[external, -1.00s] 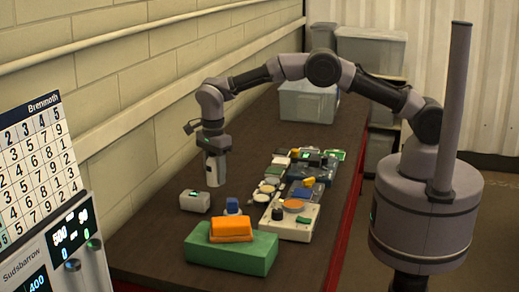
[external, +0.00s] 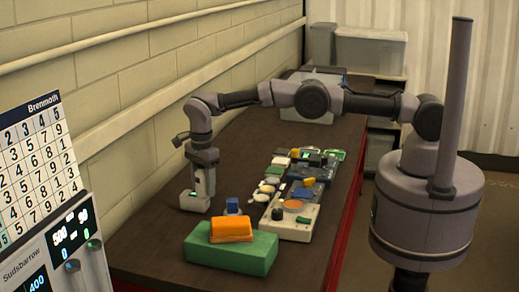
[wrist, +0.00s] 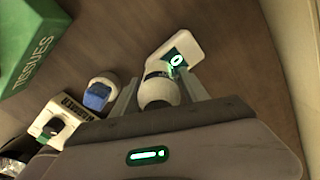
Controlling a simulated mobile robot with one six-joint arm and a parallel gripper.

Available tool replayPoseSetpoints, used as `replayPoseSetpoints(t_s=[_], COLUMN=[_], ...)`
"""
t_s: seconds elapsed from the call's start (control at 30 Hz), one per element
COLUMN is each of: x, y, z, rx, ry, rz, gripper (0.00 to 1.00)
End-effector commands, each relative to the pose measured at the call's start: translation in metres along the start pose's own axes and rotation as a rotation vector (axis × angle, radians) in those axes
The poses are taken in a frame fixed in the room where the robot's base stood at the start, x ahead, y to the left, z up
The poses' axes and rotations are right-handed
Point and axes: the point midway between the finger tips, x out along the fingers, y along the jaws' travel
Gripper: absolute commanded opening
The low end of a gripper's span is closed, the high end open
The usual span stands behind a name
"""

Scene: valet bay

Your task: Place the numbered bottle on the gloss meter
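The numbered bottle (wrist: 158,92) is a pale, rounded shape between my two fingers in the wrist view; its number is not readable. My gripper (external: 203,192) appears shut on it and points down at the gloss meter. The gloss meter (external: 187,201) is a small light grey box on the bench, partly behind the gripper in the external view. In the wrist view the gloss meter (wrist: 185,46) is white with a green-lit display, just beyond the bottle. I cannot tell whether the bottle touches it.
A blue-topped bottle (external: 232,206) stands right of the gripper. A green tissue box (external: 230,252) with an orange block (external: 231,229) on it is nearer the camera. A white instrument (external: 296,224) and several small items crowd the right.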

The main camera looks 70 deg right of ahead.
Motion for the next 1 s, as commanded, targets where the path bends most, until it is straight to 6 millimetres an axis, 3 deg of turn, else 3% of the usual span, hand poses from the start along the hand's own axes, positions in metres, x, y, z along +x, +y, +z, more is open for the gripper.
replayPoseSetpoints(t_s=[0.37, 0.47, 0.7, 0.8, 1.0], x=[-0.006, -0.025, -0.097, -0.117, -0.126], y=[0.0, -0.001, -0.001, 0.0, 0.0], z=[0.0, 0.001, 0.001, 0.0, 0.0], rx=[0.0, -0.001, 0.0, -0.001, 0.0], ry=[-0.001, -0.003, -0.001, 0.0, 0.0], rz=[-0.001, -0.003, -0.002, 0.0, 0.0], gripper=[0.63, 0.63, 0.63, 0.63, 0.63])
